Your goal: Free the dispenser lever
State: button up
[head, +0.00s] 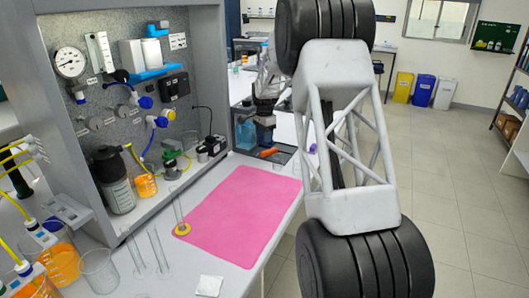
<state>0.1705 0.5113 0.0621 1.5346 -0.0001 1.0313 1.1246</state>
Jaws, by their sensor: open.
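My gripper (264,108) hangs in the background beyond the pink mat, partly behind my own large arm link. It is small and dark here; its jaws are open and I make out nothing between them. I cannot tell for sure which part is the dispenser lever. On the grey panel of the rig (112,107) are blue-handled valves (158,122) and a white unit with a blue base (152,52).
Glass cylinders (159,248), beakers with orange liquid (60,262) and a dark bottle (113,180) stand at the left. An orange object (268,152) lies near the mat's far edge. Floor is clear at right.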

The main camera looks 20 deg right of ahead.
aim_at(264, 151)
jog(key=shift+w+d+f, duration=0.15)
jog(key=shift+w+f, duration=0.1)
jog(key=shift+f, duration=0.1)
jog(key=shift+f, duration=3.8)
grip_shut()
